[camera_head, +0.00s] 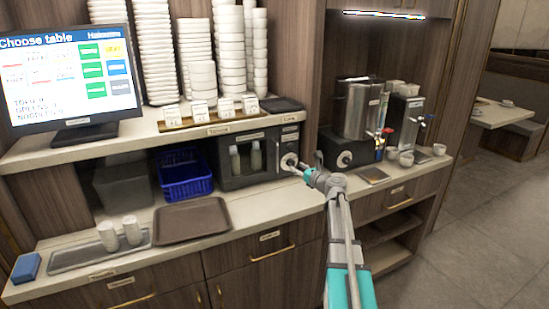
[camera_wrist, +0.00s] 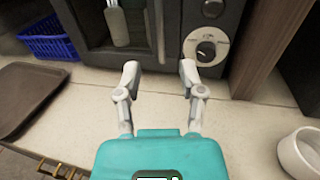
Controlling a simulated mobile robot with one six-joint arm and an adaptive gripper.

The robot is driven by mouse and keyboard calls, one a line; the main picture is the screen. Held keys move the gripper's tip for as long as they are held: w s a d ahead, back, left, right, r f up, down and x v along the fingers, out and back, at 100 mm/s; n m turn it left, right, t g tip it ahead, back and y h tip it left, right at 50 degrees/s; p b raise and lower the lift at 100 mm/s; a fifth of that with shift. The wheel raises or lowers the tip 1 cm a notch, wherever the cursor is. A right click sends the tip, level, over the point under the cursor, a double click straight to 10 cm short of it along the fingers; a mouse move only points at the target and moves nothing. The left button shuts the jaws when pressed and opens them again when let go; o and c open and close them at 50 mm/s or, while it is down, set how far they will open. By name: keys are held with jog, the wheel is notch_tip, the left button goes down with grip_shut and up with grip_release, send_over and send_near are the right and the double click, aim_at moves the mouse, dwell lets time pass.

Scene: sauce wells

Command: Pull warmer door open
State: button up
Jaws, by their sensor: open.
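The warmer (camera_head: 248,156) is a dark box with a glass-front door (camera_head: 246,159) under the shelf at the back of the counter. The door looks shut. Two pale bottles (camera_head: 245,157) show behind its glass. In the wrist view a vertical metal handle (camera_wrist: 160,30) runs along the door's right edge, left of a control panel with a round knob (camera_wrist: 206,48). My gripper (camera_wrist: 158,75) is open and empty, with its fingers pointing at the warmer's front. The handle lies ahead, roughly between the fingertips. The fingers appear apart from it. In the head view my gripper (camera_head: 298,168) is by the panel.
A blue basket (camera_head: 184,177) stands left of the warmer, with a brown tray (camera_head: 192,220) on the counter in front. A dark wood divider (camera_wrist: 268,40) is close on the right. A white cup (camera_wrist: 302,152) sits beyond it.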

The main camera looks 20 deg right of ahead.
aim_at(270, 153)
jog(key=x, duration=1.3)
grip_shut()
jog(key=shift+s+a, duration=0.1)
jog(key=shift+a, duration=0.5)
jog(key=shift+d, duration=0.25)
jog(key=shift+s+a+f, duration=0.1)
